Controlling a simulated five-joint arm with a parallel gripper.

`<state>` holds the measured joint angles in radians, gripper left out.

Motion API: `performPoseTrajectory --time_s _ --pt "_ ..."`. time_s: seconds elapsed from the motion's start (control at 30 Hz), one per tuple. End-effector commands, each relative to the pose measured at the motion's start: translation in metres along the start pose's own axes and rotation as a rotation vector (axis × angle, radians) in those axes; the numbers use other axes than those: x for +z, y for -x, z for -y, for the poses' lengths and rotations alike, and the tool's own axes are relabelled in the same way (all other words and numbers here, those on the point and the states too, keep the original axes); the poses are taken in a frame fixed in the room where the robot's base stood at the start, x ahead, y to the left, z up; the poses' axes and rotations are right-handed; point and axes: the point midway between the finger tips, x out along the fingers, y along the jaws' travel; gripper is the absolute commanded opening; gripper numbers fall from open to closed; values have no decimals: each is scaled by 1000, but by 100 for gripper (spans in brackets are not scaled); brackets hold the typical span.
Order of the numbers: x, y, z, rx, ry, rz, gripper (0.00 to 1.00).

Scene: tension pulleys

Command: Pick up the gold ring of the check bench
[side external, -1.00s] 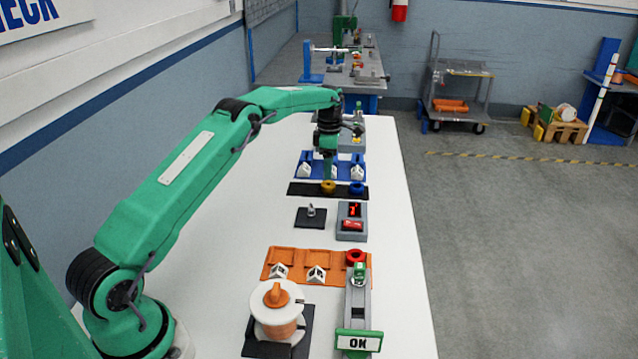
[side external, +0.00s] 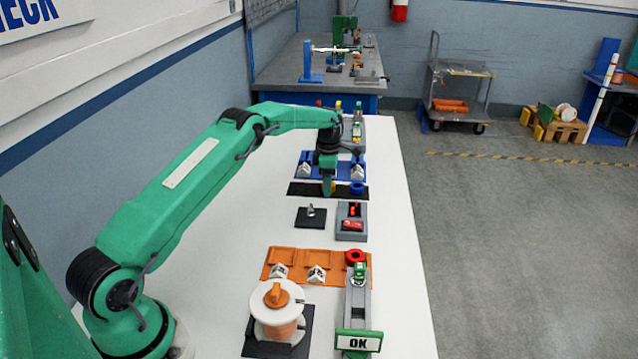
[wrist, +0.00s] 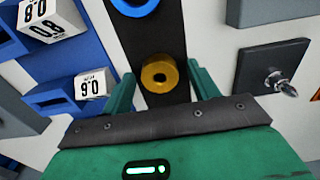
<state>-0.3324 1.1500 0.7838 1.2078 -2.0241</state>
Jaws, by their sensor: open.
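The gold ring (wrist: 160,77) lies on the black strip (wrist: 160,35), its central hole showing in the wrist view. My gripper (wrist: 160,70) is open, with one green finger on each side of the ring and nothing gripped. In the side view my gripper (side external: 328,188) is down low at the black strip (side external: 302,189) and hides most of the gold ring. Whether the fingers touch the ring cannot be told.
A blue ring (side external: 357,188) lies on the same strip, close to the right. The blue rack (side external: 316,158) with white numbered blocks stands behind. A dark square plate with a metal knob (side external: 310,212) and a grey tray with red parts (side external: 351,223) lie in front.

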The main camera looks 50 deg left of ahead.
Motion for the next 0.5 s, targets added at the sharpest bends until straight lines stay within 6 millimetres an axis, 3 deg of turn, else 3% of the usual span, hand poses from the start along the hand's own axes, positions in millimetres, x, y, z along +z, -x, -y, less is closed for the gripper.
performPoseTrajectory --time_s 0.4,0.43,0.5 --pt "0 0 0 0 0 0 60" --pt "0 0 0 0 0 0 58" --pt "0 0 0 0 0 0 44"
